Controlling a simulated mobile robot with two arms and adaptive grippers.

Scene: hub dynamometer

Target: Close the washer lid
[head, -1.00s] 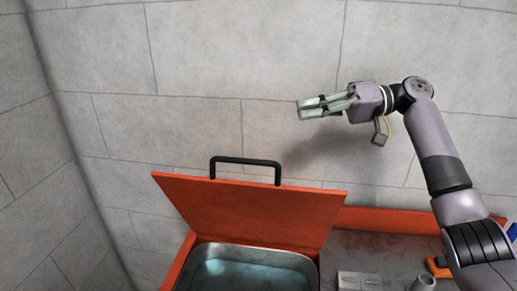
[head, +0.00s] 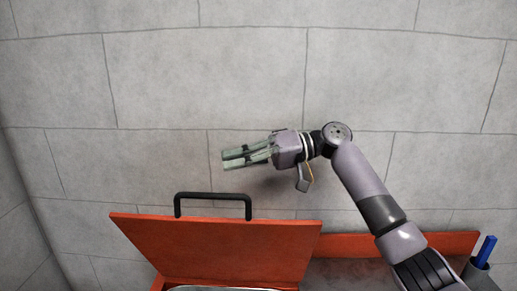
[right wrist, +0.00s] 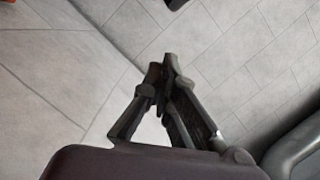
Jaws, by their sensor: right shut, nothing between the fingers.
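The orange-red washer lid (head: 215,245) stands open, tilted up, at the lower left of the head view. A black bar handle (head: 213,197) is on its upper edge. Only a thin strip of the washer's metal basin (head: 225,288) shows below the lid. My right gripper (head: 232,157) is above the handle, apart from it, with its fingers pointing left. It is shut and empty. Its closed fingers also show in the right wrist view (right wrist: 165,68). My left gripper is not in view.
A grey block wall (head: 400,75) stands behind. An orange-red rear edge (head: 350,246) runs right of the lid. A cup (head: 478,270) with a blue item (head: 487,249) is at the lower right. The right wrist view shows pale floor tiles (right wrist: 225,50).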

